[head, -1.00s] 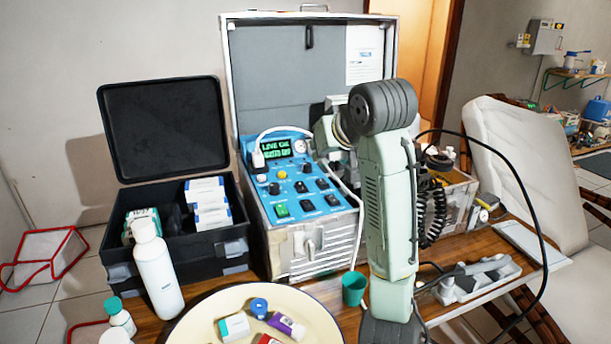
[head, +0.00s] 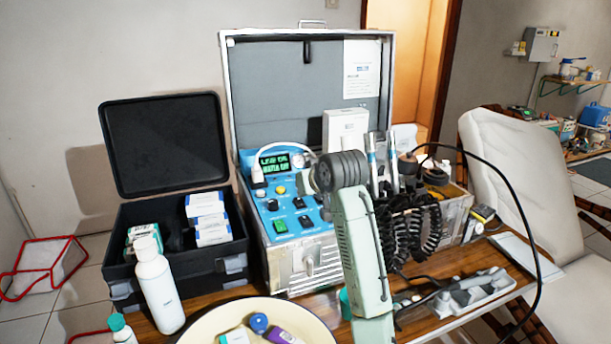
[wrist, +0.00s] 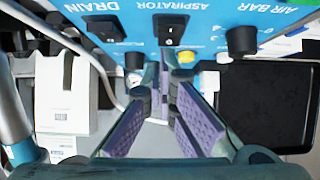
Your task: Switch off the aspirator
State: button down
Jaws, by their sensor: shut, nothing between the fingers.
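The blue control panel (head: 289,190) is in the open case in the head view. The wrist view shows it close up, with the black aspirator switch (wrist: 170,29) under the label ASPIRATOR and a pale mark on its lower part. I cannot tell its on or off position. A black DRAIN switch (wrist: 105,27) is to its left and a black knob (wrist: 241,40) to its right. My gripper (wrist: 165,72), with purple pads, is shut and empty. Its tips point toward the panel, just below the aspirator switch in the picture; contact is unclear. In the head view my arm hides part of the panel.
Handpieces with coiled black hoses (head: 410,225) stand right of the panel. A white box (head: 345,130) stands behind my arm. A black case (head: 180,240) and white bottle (head: 158,285) are at left. A round tray (head: 205,330) is in front.

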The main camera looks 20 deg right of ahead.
jog(key=shift+f, duration=0.25)
jog(key=shift+w+a+f, duration=0.15)
jog(key=shift+w+f, duration=0.1)
jog(key=shift+w, duration=0.05)
jog(key=shift+s, duration=0.15)
jog(key=shift+s+f, duration=0.2)
jog(key=shift+s, duration=0.55)
